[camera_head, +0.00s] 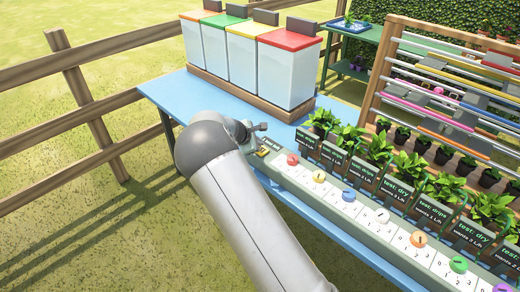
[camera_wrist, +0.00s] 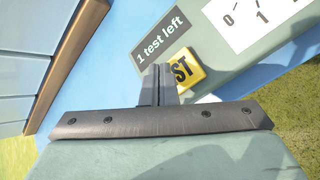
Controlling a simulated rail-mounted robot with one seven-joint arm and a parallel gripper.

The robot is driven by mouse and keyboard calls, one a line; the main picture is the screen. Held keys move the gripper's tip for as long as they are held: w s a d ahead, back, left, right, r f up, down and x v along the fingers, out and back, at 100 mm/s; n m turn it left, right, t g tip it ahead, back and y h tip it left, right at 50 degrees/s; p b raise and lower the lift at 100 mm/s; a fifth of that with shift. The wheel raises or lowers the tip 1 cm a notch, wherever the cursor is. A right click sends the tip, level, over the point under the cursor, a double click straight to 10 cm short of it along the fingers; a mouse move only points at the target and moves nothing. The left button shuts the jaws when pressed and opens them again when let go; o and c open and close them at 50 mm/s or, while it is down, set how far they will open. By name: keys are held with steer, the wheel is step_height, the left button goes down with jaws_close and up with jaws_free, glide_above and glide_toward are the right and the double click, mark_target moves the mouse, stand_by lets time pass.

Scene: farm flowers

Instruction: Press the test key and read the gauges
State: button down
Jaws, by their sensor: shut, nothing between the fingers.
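The yellow test key (camera_wrist: 186,70) sits on the grey-green console, partly hidden behind my gripper (camera_wrist: 158,80); only the letters "ST" show. It also shows in the head view (camera_head: 262,152) just below my gripper (camera_head: 262,128). My gripper is shut and empty, its tips over or beside the key; I cannot tell whether they touch it. A dark label (camera_wrist: 160,36) beside the key reads "1 test left". Along the console (camera_head: 325,203) run white number scales with coloured discs, such as a red disc (camera_head: 293,159) and a blue one (camera_head: 348,195).
Several potted plants (camera_head: 378,148) stand behind the console, with signs such as "test: dry" (camera_head: 398,192) and "test: drips". Lidded bins (camera_head: 285,75) stand at the back of the blue table (camera_head: 170,92). A rack with coloured tubes (camera_head: 450,85) is at right, a wooden fence (camera_head: 75,80) at left.

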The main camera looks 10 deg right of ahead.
stand_by(0.3)
steer(key=shift+f+b, duration=0.4)
steer(key=shift+f, duration=0.05)
steer(key=shift+f+b, duration=0.4)
steer(key=shift+f, duration=0.1)
stand_by(0.6)
steer(key=shift+r, duration=0.1)
steer(key=shift+r+p, duration=0.55)
steer(key=shift+r, duration=0.25)
steer(key=shift+r+p, duration=1.5)
steer(key=shift+r, duration=1.1)
steer(key=shift+f, duration=0.1)
